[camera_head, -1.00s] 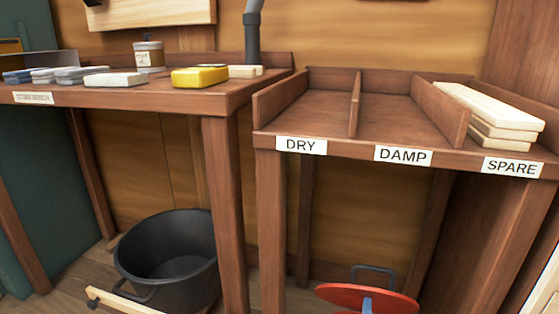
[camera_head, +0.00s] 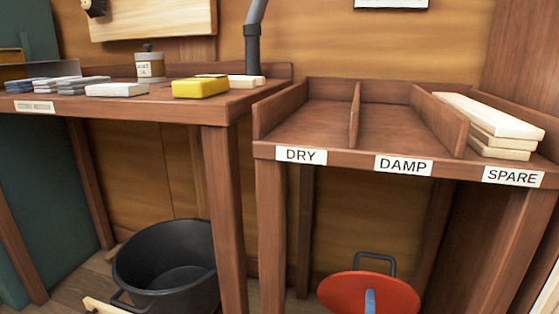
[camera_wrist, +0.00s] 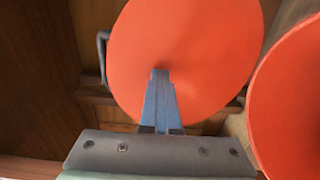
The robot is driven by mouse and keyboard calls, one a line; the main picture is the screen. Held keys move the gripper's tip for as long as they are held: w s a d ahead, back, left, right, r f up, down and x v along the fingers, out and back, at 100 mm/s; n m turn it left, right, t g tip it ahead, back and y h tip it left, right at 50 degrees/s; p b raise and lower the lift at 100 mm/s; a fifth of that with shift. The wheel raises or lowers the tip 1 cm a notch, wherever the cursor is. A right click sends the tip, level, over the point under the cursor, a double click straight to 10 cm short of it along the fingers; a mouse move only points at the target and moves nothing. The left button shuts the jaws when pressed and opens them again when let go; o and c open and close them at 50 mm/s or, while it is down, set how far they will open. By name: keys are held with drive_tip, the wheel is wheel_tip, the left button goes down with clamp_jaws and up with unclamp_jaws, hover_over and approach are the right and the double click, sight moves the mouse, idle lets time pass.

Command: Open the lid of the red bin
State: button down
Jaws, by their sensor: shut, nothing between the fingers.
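The red lid (camera_head: 345,288) shows as a round red disc low under the shelf unit, tilted up with its flat face towards me. A dark looped handle (camera_head: 375,262) stands out past its far edge. In the wrist view the lid (camera_wrist: 200,40) fills the upper middle, and the handle (camera_wrist: 103,60) shows at its left. My gripper (camera_head: 370,298) is shut and empty, its blue fingers in front of the lid's face; they also show in the wrist view (camera_wrist: 160,80). I cannot tell whether they touch it. Another red curved surface (camera_wrist: 295,100), perhaps the bin, is cut off at the right.
The shelf unit (camera_head: 340,152) marked DRY, DAMP and SPARE stands above, its legs on both sides of the lid. Pale boards (camera_head: 490,122) lie in SPARE. A black tub (camera_head: 165,265) stands on the floor at left, under a workbench (camera_head: 165,105).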

drive_tip(key=shift+w+d+r, duration=0.2)
drive_tip(key=shift+w+r, duration=0.15)
drive_tip(key=shift+w, duration=0.3)
drive_tip(key=r+p+v, duration=0.1)
drive_tip(key=p+v, duration=0.4)
drive_tip(key=v, duration=0.4)
drive_tip(key=shift+p, duration=0.3)
drive_tip(key=shift+s, duration=0.15)
